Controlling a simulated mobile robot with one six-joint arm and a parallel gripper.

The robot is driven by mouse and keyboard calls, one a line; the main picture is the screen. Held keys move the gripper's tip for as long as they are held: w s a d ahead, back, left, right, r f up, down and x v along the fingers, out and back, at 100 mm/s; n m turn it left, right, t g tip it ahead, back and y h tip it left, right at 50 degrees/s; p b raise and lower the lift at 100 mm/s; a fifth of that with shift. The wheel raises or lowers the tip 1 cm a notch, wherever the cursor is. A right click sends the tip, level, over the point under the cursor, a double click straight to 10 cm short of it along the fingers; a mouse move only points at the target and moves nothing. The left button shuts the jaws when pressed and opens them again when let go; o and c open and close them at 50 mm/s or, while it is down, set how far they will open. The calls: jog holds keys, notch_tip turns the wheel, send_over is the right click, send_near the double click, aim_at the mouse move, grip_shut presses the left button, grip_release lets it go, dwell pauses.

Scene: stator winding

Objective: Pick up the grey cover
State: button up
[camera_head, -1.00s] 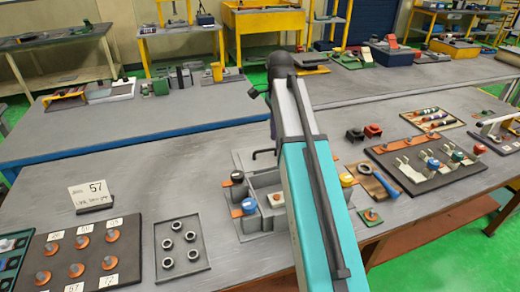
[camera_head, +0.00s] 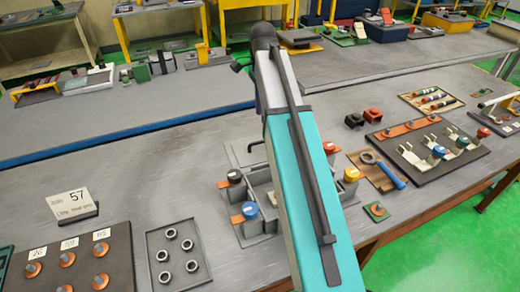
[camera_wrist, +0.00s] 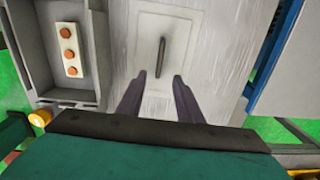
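The grey cover (camera_wrist: 183,95) is a flat, light grey plate with a slim dark bar handle (camera_wrist: 162,57) on top. In the wrist view it lies ahead of my gripper (camera_wrist: 159,76), whose two dark fingers are apart with nothing between them. The handle is just beyond the fingertips, roughly in line with the gap. In the head view, part of the cover (camera_head: 236,152) shows left of my arm, lying on the table behind the grey box. My arm hides the rest of it and my gripper there.
The open grey compartment box (camera_head: 265,198) stands in front of the cover, with blue, yellow and dark-capped parts around it. A ring tray (camera_head: 153,240) and number card (camera_head: 72,206) are to the left.

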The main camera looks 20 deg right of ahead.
aim_at(261, 142)
jog(key=shift+f+p, duration=0.65)
jog(key=shift+f, duration=3.65)
jog(key=shift+a+f+p, duration=0.2)
jog(key=shift+f+p, duration=0.5)
jog(key=shift+f, duration=1.9)
grip_shut()
